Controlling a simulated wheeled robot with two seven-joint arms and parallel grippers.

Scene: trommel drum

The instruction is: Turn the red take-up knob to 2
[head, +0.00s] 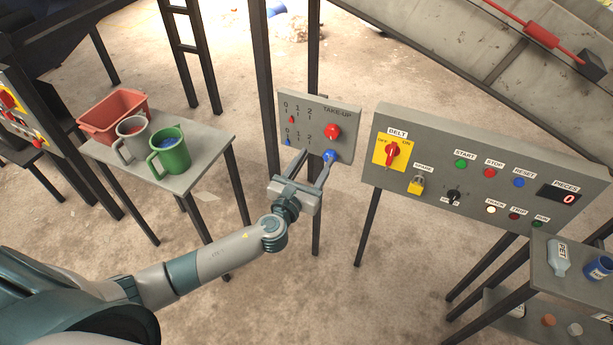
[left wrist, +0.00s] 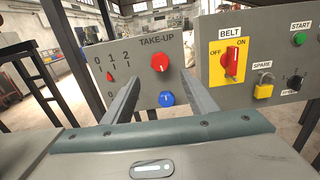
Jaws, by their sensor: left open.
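The grey take-up panel (head: 318,106) stands on a dark post, and it also shows in the left wrist view (left wrist: 139,48). Its red knob (head: 332,131) is at upper right; in the left wrist view the red knob (left wrist: 160,62) has a white mark. The blue knob (head: 330,155) is below it. On the upper 0-1-2 scale the small red pointer (head: 291,119) appears between 0 and 1. My left gripper (head: 316,156) is open and empty in front of the panel. Its fingers (left wrist: 160,76) frame the knobs in the wrist view; contact is not visible.
The belt control panel (head: 480,162) stands close to the right. A small table (head: 200,150) with a red bin (head: 112,115) and grey and green mugs (head: 170,152) is at left. A shelf with bottles (head: 560,258) is at lower right.

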